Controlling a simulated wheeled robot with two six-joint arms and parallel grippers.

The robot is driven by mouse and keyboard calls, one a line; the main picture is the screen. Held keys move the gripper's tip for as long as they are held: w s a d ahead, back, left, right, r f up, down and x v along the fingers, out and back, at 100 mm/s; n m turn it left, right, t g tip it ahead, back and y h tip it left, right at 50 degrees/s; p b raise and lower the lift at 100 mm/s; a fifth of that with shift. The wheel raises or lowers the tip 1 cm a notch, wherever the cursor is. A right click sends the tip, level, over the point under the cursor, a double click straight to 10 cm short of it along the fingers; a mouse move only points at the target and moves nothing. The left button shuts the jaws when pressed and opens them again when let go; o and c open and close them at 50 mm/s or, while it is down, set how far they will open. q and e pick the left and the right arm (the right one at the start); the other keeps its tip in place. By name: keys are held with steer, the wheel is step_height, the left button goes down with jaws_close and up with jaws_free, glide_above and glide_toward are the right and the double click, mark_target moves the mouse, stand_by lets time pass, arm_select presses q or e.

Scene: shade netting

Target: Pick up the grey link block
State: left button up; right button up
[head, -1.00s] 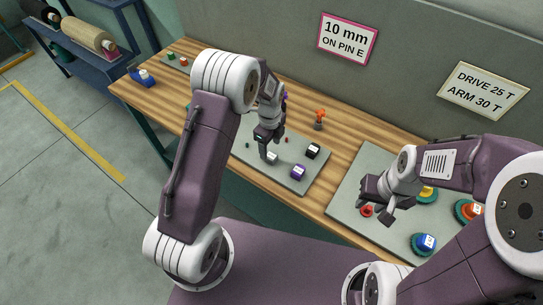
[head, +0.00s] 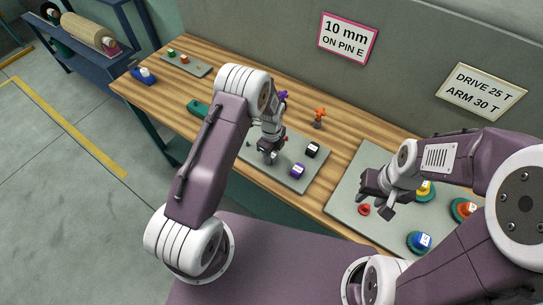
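My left gripper (head: 268,159) points down over the middle grey board (head: 308,181), left of a purple block (head: 297,170) and a black block (head: 313,150). No grey link block shows clearly now; the spot where a pale block lay is covered by the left gripper. I cannot tell whether its fingers are apart or closed on something. My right gripper (head: 377,205) is over the right grey board (head: 345,198), with its fingers apart and nothing between them, near a red knob (head: 364,210).
The right board also carries an orange-topped gear (head: 464,208), a blue-topped gear (head: 419,241) and a yellow-topped one (head: 426,190). An orange figure-like part (head: 319,117) stands behind the middle board. A green part (head: 198,107) and a blue holder (head: 143,76) are further left on the wooden table (head: 190,52).

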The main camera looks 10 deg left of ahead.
mark_target(275, 156)
arm_select(q)
jaws_close()
steer(key=shift+w+r, duration=0.1)
steer(key=shift+r, duration=0.35)
steer(key=r+b, duration=0.1)
steer(key=r, duration=0.1)
steer(key=d+r, duration=0.1)
steer(key=shift+s+d+r+b, duration=0.1)
steer(key=shift+s+r+b, duration=0.1)
steer(key=shift+r+b, duration=0.2)
steer(key=s+d+r+b, duration=0.2)
steer(key=s+d+r, duration=0.2)
steer(key=d, duration=0.5)
step_height(275, 156, up, 2)
steer(key=shift+d+r, duration=0.2)
steer(key=shift+d, duration=0.15)
